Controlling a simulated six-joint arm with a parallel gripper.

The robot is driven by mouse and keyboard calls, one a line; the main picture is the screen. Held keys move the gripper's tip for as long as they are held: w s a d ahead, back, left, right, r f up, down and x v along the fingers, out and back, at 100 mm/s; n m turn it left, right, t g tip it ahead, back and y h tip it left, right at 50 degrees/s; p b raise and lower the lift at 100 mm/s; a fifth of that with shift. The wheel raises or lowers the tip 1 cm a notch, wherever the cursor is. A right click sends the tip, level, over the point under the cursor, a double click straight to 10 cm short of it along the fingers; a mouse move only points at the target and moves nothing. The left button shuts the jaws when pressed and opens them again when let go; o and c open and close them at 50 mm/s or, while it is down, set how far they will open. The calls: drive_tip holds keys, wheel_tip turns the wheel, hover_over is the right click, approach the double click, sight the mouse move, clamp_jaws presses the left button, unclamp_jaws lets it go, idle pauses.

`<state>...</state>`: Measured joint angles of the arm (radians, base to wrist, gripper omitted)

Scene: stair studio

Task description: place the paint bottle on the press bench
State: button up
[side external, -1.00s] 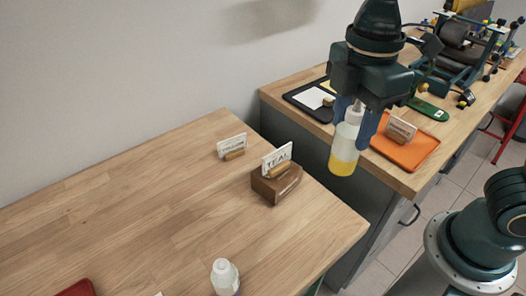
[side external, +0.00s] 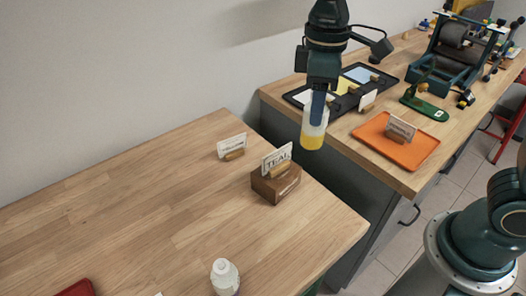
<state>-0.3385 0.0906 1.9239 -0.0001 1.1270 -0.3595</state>
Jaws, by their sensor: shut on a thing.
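The paint bottle (side external: 313,137) is translucent white with yellow paint in its lower part. My gripper (side external: 318,108) is shut on its upper part and holds it upright in the air, in front of the gap between the two benches. The bottle's top is hidden by the fingers. The bench at the right (side external: 352,122) carries a press (side external: 447,68) at its far end. The nearer wooden bench (side external: 150,200) lies at the left. I cannot tell the bottle's exact height above the benches.
On the right bench are an orange tray (side external: 405,154) with a card, a black tray (side external: 345,103) and a green tool (side external: 425,107). The left bench holds a wooden block with a TEAL card (side external: 276,185), another card (side external: 231,147) and a white bottle (side external: 225,277).

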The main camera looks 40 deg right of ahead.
drive_tip(key=w+d+f+m, duration=0.4)
drive_tip(key=w+d+m, duration=0.2)
drive_tip(key=w, duration=0.1)
drive_tip(key=w+d+f+m, duration=0.4)
drive_tip(key=w+d+m, duration=0.1)
drive_tip(key=w+d, duration=0.1)
drive_tip(key=s+f+n, duration=0.3)
drive_tip(key=s+f, duration=0.3)
drive_tip(key=f, duration=0.7)
drive_tip(key=shift+s+f, duration=0.15)
wheel_tip(320, 180, up, 19)
drive_tip(key=w+d+m, duration=0.2)
drive_tip(key=d+m, duration=0.1)
drive_tip(key=d, duration=0.6)
drive_tip(key=w+d+m, duration=0.2)
drive_tip(key=w+d, duration=0.1)
drive_tip(key=d, duration=0.6)
drive_tip(key=shift+s+f, duration=0.2)
drive_tip(key=shift+f, duration=2.45)
